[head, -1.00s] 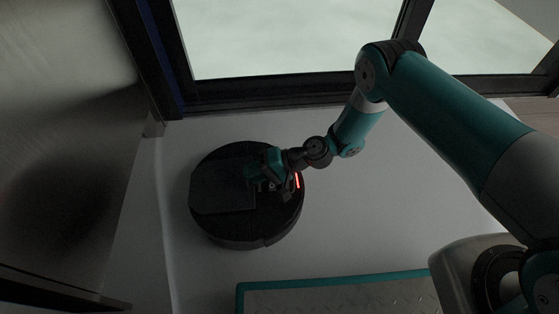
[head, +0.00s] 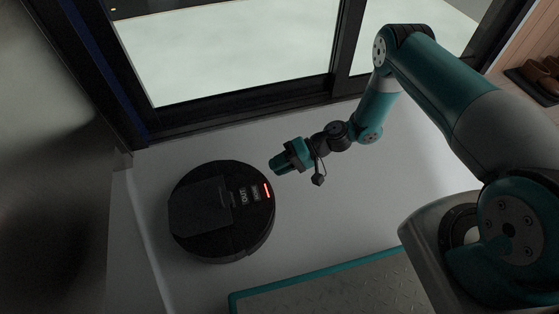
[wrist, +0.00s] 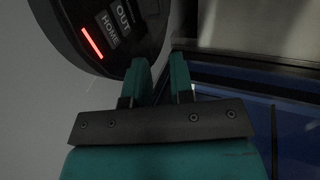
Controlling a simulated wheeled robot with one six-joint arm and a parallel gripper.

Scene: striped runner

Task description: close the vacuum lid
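The round black robot vacuum (head: 250,228) lies on the pale floor, with a red light strip and two labelled buttons on its right side. Its dark, squarish lid (head: 200,205) appears to lie flat across the left part of its top; any small gap under it is too dark to tell. My gripper (head: 277,166) is to the upper right of the vacuum, apart from it and empty. In the wrist view, my two teal fingers (wrist: 159,62) stand apart with a gap between them. The vacuum's edge (wrist: 150,30) shows beyond them, with OUT and HOME labels; the lid is not visible there.
A dark-framed window or glass door (head: 240,95) runs along the back. A grey metallic surface (head: 50,130) stands at the left. A teal-edged metal plate (head: 330,285) lies at the front. Pale floor is clear right of the vacuum.

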